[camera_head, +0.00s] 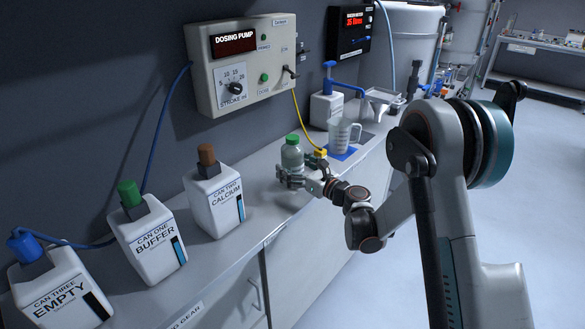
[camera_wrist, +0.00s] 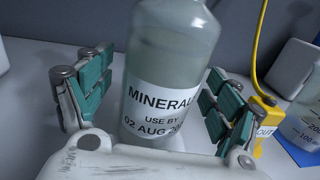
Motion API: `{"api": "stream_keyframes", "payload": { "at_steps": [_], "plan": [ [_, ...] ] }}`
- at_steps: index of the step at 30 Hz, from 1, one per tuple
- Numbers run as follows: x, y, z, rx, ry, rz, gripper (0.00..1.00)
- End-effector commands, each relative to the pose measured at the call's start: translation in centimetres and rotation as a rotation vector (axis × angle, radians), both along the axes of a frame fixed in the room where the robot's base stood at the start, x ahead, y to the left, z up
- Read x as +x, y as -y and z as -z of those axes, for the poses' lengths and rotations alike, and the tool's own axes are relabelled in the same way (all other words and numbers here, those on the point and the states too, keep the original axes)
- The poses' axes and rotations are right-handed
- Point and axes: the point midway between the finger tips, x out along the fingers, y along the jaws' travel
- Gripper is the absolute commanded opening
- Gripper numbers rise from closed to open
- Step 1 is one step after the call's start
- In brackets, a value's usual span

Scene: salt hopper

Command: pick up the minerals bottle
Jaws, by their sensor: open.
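The minerals bottle (camera_head: 292,154) is a clear bottle with a green cap, upright on the grey counter in the head view. In the wrist view the bottle (camera_wrist: 165,70) shows a white label reading "MINERAL" and "USE BY 02 AUG"; its cap is out of that view. My gripper (camera_head: 290,178) is at the lower part of the bottle. In the wrist view its teal-padded fingers (camera_wrist: 160,98) stand on either side of the bottle, open, with visible gaps between pads and bottle.
A yellow outlet block (camera_wrist: 265,118) with a yellow tube stands right of the bottle, close to my right finger. A measuring jug (camera_head: 341,134) sits on a blue mat beyond. The calcium can (camera_head: 213,200) and buffer can (camera_head: 147,238) stand to the left.

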Motion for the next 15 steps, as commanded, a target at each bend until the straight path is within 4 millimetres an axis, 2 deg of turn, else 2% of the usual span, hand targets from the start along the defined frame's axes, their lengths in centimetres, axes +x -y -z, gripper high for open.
{"api": "stream_keyframes", "payload": {
  "at_steps": [8, 15],
  "plan": [
    [0.22, -0.24, -0.08, 0.000, 0.000, 0.000, 0.84],
    [0.21, -0.23, -0.07, 0.000, 0.000, 0.000, 0.29]
  ]
}}
